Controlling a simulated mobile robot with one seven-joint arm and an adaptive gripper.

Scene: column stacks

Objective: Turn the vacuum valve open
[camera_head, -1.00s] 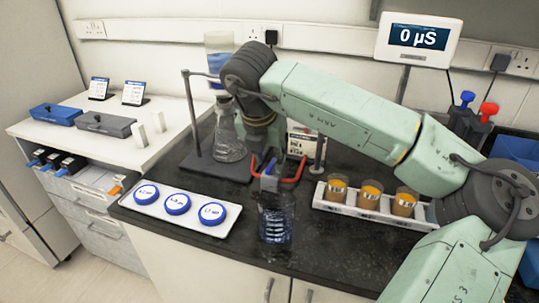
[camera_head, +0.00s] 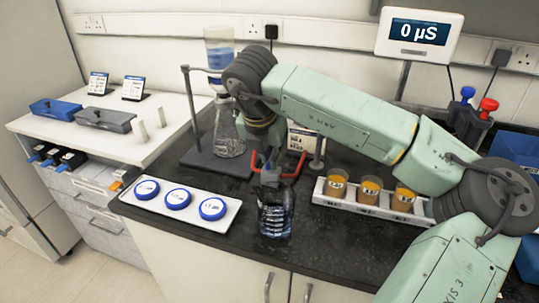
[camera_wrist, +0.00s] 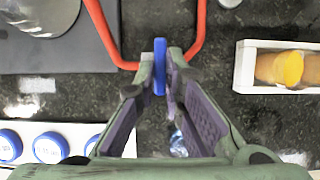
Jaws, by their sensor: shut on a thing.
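The vacuum valve's blue handle (camera_wrist: 160,68) stands upright in the wrist view, between red tubing (camera_wrist: 201,25) on both sides. My gripper (camera_wrist: 160,82) is shut on this handle, one finger on each side of it. In the head view my gripper (camera_head: 268,168) is at the red tubing (camera_head: 295,166), above the black bench. The valve body is mostly hidden behind the fingers, and the handle does not show clearly in the head view.
A clear bottle (camera_head: 276,217) stands just in front of my gripper. A flask (camera_head: 228,138) on a stand is behind left. A white tray (camera_head: 237,205) with blue-lidded dishes lies left, and a white rack (camera_head: 374,208) with amber-filled containers right. The display (camera_head: 420,37) reads 0 µS.

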